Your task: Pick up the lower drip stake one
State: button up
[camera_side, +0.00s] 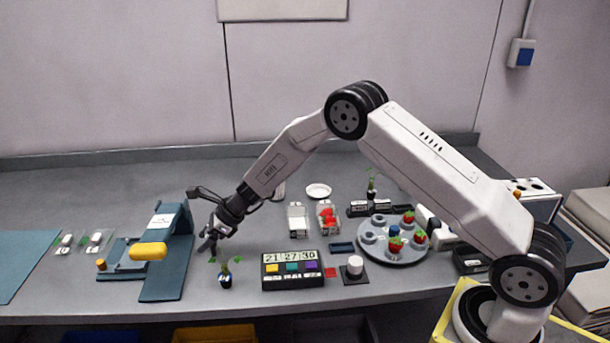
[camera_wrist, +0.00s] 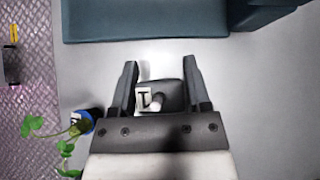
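My gripper (camera_side: 209,241) is low over the table, between the blue stand and the potted seedling. In the wrist view its two dark fingers (camera_wrist: 160,88) are spread apart. A small dark block (camera_wrist: 172,90) with a white tag marked with a black letter and a pale rounded tip lies between them. It may be the lower drip stake, but I cannot tell for sure. Whether the fingers touch it is unclear. In the side view, the gripper hides this piece.
A seedling (camera_side: 225,277) in a small pot stands just in front of my gripper; its leaves (camera_wrist: 40,128) show in the wrist view. The blue stand (camera_side: 172,255) with a yellow roller (camera_side: 149,251) is to the left. A timer (camera_side: 291,270) is to the right.

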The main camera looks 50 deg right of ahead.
grip_shut()
jog(key=shift+r, duration=0.1)
jog(key=shift+r, duration=0.75)
jog(key=s+d+r, duration=0.2)
jog(key=s+r, duration=0.9)
jog(key=s, duration=0.3)
jog(key=shift+r, duration=0.2)
